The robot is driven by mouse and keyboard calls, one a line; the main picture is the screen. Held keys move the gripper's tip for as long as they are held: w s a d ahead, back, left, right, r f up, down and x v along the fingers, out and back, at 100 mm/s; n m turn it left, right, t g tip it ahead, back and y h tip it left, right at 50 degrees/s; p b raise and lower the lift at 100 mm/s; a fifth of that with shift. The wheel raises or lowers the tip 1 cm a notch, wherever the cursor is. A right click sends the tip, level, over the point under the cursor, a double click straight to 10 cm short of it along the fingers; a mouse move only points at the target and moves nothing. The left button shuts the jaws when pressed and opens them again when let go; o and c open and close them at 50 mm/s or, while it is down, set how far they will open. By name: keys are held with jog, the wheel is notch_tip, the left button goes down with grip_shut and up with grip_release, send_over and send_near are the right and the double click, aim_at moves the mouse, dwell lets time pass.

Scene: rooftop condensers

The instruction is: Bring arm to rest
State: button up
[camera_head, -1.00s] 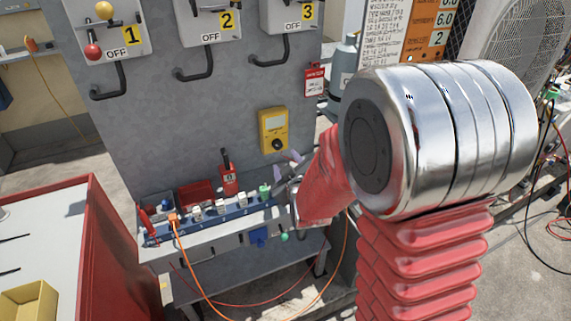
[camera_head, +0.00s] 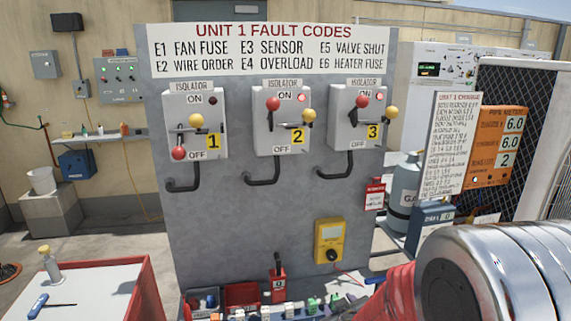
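My red and silver arm (camera_head: 470,275) fills the lower right corner of the head view. Its red link points left, toward the shelf at the foot of the grey panel. My gripper does not show in this view, so I cannot see its fingers or whether it holds anything.
Isolator 1 (camera_head: 215,110) has its red knob low by OFF and a dark lamp. Isolators 2 (camera_head: 262,135) and 3 (camera_head: 340,135) have red knobs up and lit lamps. A yellow meter (camera_head: 329,254) hangs below. A gas cylinder (camera_head: 402,195) stands right of the grey panel (camera_head: 240,225).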

jog(key=s+r+m+g, duration=0.2)
jog(key=s+m+g, duration=0.35)
jog(key=s, duration=1.05)
jog(key=s+f+v, duration=0.1)
jog(key=s+v, duration=0.1)
jog(key=v, duration=1.7)
jog(key=shift+s+d+f, duration=0.25)
jog(key=shift+s+d, duration=0.1)
